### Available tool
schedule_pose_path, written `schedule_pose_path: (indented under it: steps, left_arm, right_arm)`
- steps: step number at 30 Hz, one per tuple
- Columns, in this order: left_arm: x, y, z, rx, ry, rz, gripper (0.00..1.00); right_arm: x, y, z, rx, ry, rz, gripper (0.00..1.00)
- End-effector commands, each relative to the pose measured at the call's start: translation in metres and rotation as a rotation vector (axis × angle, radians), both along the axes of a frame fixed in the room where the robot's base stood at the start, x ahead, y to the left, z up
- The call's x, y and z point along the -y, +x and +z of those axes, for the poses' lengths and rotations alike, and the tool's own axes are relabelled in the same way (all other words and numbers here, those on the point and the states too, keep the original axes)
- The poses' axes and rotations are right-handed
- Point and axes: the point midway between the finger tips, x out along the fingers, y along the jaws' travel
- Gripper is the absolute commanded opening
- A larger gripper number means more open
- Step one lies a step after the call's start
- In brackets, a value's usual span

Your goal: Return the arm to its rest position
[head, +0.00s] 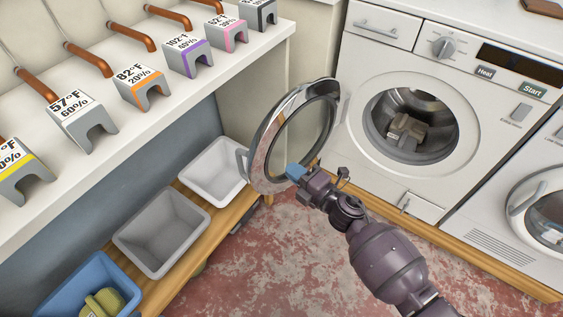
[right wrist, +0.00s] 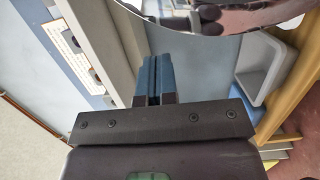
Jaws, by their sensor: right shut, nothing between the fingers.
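My right arm comes in from the lower right of the head view. Its gripper (head: 296,172) is shut and empty, with blue fingertips near the lower rim of the open round washer door (head: 262,150). I cannot tell whether it touches the door. In the right wrist view the two blue fingers (right wrist: 153,80) are pressed together, and the door rim (right wrist: 215,18) shows just beyond them. The washer (head: 440,75) stands behind, its drum opening uncovered, with a grey-brown bundle (head: 407,131) inside. My left gripper is not in view.
A white shelf (head: 120,125) with labelled grey stands and copper pipes runs along the left. Below it a wooden bench (head: 232,212) holds a white bin (head: 214,166), a grey bin (head: 160,232) and a blue bin (head: 85,290). A second machine (head: 535,200) is at right. The red floor (head: 290,265) is open.

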Motion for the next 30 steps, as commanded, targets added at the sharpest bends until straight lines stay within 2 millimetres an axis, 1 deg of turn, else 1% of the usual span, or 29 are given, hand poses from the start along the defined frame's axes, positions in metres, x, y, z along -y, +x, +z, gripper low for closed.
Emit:
schedule_pose_path:
  steps: [1, 6, 9, 13, 21, 25, 26, 30]
  left_arm:
    - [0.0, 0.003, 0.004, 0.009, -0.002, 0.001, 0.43]
    - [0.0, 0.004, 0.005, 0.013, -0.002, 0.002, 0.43]
    - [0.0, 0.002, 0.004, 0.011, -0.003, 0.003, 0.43]
    - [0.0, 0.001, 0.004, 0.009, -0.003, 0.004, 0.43]
    - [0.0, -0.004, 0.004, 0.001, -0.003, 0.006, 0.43]
    - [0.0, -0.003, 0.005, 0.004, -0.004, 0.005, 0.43]
    - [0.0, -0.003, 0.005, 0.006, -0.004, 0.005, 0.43]
    - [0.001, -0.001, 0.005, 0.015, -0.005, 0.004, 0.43]
  right_arm:
    - [0.008, -0.007, 0.003, 0.003, -0.001, -0.001, 0.0]
    - [0.025, -0.025, 0.002, 0.001, -0.001, 0.0, 0.0]
    - [0.031, -0.032, 0.001, 0.001, -0.001, 0.0, 0.0]
    - [0.035, -0.037, 0.001, 0.001, -0.001, 0.001, 0.0]
    - [0.036, -0.038, 0.0, -0.004, 0.004, 0.001, 0.0]
    - [0.042, -0.032, -0.002, -0.058, 0.043, -0.051, 0.0]
    - [0.044, -0.03, 0.0, -0.078, 0.066, -0.072, 0.0]
    - [0.057, -0.015, 0.022, -0.176, 0.229, -0.187, 0.0]
